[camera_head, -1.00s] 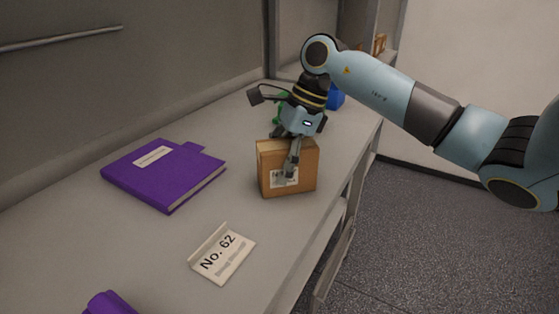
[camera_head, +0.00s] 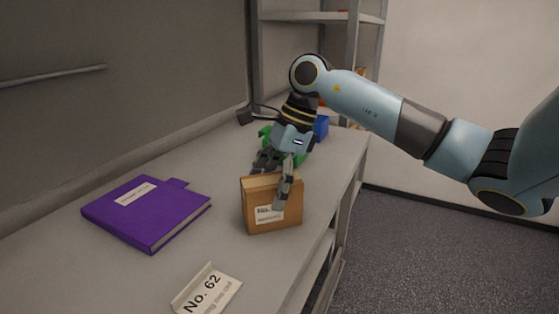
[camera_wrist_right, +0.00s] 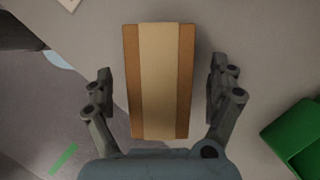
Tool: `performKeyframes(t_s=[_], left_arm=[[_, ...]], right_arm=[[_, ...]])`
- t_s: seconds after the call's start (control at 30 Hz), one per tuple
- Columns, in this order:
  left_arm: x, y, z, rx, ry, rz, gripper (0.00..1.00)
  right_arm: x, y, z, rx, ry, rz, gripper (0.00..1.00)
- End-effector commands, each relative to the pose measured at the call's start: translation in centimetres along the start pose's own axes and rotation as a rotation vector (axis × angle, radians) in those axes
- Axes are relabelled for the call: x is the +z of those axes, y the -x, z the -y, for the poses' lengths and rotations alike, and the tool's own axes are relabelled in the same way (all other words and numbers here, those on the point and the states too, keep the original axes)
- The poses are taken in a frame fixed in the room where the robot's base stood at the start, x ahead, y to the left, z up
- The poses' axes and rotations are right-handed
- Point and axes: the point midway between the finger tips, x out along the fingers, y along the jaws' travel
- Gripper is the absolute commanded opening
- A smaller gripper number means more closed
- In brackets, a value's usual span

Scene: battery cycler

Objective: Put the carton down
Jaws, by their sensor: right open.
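The carton (camera_head: 272,213), a brown box with a pale tape strip on top and a white label on its front, stands upright on the grey table (camera_head: 130,275). My right gripper (camera_head: 275,178) is directly above it, with its fingers spread. In the right wrist view the carton (camera_wrist_right: 160,80) lies between the two open fingers (camera_wrist_right: 160,88), with a gap on each side. In the head view one finger hides part of the carton's front. My left gripper is in neither view.
A purple binder (camera_head: 150,215) lies left of the carton, and a sign reading "No. 62" (camera_head: 207,292) stands in front. A green object (camera_wrist_right: 300,135) and a blue one (camera_head: 321,127) are behind the gripper. The table's right edge is close to the carton.

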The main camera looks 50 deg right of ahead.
Motion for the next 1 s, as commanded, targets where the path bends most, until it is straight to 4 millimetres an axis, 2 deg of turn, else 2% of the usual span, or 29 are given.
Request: performKeyframes(t_s=[0.2,0.4,0.57,1.0], left_arm=[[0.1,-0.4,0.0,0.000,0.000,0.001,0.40],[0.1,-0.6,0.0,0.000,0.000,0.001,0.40],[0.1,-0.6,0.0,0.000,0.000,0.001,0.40],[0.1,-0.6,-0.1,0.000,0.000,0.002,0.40]], right_arm=[[-0.2,5.0,0.1,-0.005,0.003,-0.005,0.90],[-0.1,8.0,0.1,-0.003,0.001,-0.003,0.90],[0.0,8.8,0.0,0.000,0.000,-0.001,0.90],[0.0,8.8,0.0,0.000,0.000,0.000,0.90]])
